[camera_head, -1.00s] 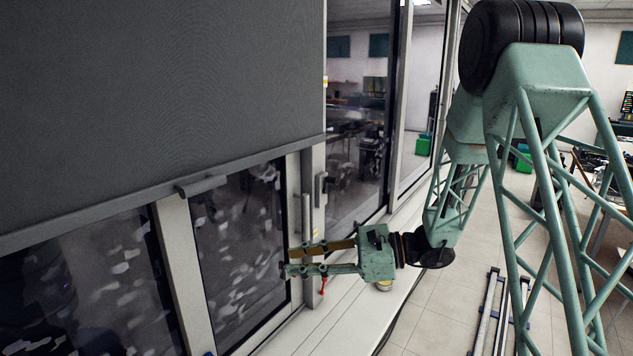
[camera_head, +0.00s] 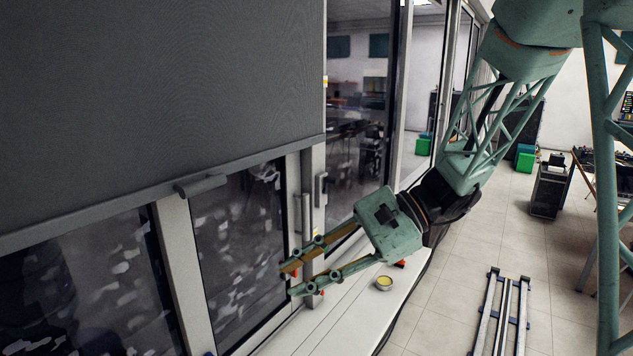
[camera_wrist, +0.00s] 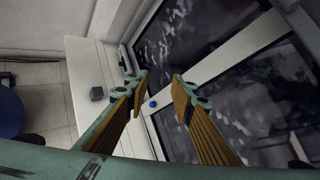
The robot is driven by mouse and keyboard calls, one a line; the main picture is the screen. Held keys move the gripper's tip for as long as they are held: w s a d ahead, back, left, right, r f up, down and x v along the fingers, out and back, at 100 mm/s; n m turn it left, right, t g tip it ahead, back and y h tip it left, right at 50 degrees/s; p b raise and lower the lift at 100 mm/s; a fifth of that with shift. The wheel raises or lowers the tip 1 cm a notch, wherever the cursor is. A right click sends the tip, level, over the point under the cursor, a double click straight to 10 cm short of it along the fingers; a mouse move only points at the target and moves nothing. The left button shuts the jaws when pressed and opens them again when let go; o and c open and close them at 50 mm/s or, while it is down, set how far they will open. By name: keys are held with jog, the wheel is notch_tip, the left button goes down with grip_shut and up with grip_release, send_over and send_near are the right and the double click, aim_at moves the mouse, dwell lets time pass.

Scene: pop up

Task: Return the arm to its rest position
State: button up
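My gripper (camera_head: 288,280) is green with tan finger pads and hangs in front of the window wall, pointing left and slightly down in the head view. Its two fingers are apart, with nothing between them. In the wrist view the gripper (camera_wrist: 160,85) also shows an open gap, with the window frame and dark glass beyond the fingertips. My arm reaches down to it from the upper right of the head view.
A grey blind (camera_head: 160,90) with a handle (camera_head: 200,186) covers the upper window. A yellow-topped cup (camera_head: 384,283) stands on the white sill (camera_head: 350,310), below the gripper. A metal rail frame (camera_head: 502,310) lies on the tiled floor at right.

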jog(key=s+d+r+n+t+h, duration=0.2)
jog(key=s+d+n+h, duration=0.3)
jog(key=s+d, duration=0.7)
jog(key=s+d+r+n+t+h, duration=0.3)
jog(key=s+d+r+n+h, duration=0.2)
jog(key=s+d, duration=0.7)
jog(key=shift+s+d+r+h, duration=0.2)
jog(key=shift+s+h, duration=0.8)
jog(key=shift+s, duration=1.1)
jog(key=shift+a, duration=0.15)
dwell(0.3)
